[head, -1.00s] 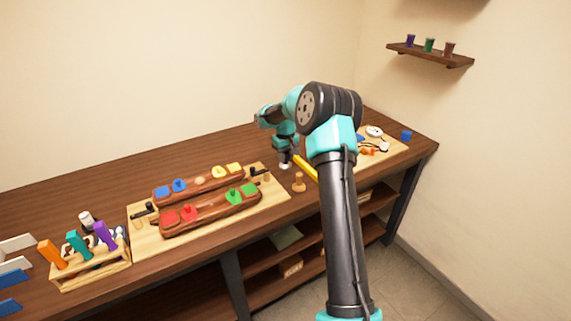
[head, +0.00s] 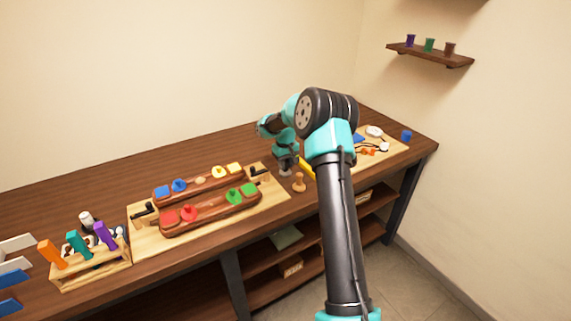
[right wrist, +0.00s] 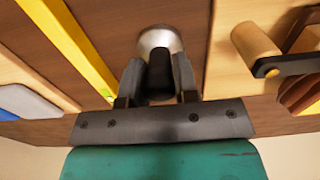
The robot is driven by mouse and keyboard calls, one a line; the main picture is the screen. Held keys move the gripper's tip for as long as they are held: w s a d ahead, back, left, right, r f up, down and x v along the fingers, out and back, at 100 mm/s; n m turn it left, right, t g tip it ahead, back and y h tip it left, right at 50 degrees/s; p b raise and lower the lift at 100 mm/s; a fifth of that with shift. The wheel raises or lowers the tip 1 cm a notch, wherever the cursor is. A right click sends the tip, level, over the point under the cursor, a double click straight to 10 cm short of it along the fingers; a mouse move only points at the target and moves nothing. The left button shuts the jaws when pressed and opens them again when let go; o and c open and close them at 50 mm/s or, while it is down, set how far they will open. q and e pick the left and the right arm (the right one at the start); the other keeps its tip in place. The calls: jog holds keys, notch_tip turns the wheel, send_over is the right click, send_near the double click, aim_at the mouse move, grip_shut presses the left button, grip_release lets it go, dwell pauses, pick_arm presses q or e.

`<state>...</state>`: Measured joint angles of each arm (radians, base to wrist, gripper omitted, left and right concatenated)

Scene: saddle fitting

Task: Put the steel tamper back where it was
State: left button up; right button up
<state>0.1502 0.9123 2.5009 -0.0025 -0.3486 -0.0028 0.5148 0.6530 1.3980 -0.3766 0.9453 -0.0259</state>
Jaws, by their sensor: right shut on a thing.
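The steel tamper (right wrist: 159,42) has a round silvery head and a dark handle. In the right wrist view my right gripper (right wrist: 157,78) is shut on the dark handle, with the steel head beyond the fingertips. In the head view my right gripper (head: 286,160) is low over the dark bench, between the clamp board and the yellow bar. The tamper's pale head (head: 285,173) shows below it; I cannot tell whether it touches the bench. My left gripper is not in view.
A wooden knobbed tool (head: 299,184) stands just in front of the tamper. A yellow bar (right wrist: 72,40) lies left of it in the wrist view. The clamp board (head: 220,217) holds two long brown pieces with coloured blocks. A tool rack (head: 93,275) stands at left.

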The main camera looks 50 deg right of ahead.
jog(key=o, duration=0.8)
jog(key=shift+f, duration=0.1)
notch_tip(320, 180, up, 12)
jog(key=shift+r, duration=0.2)
dwell(0.4)
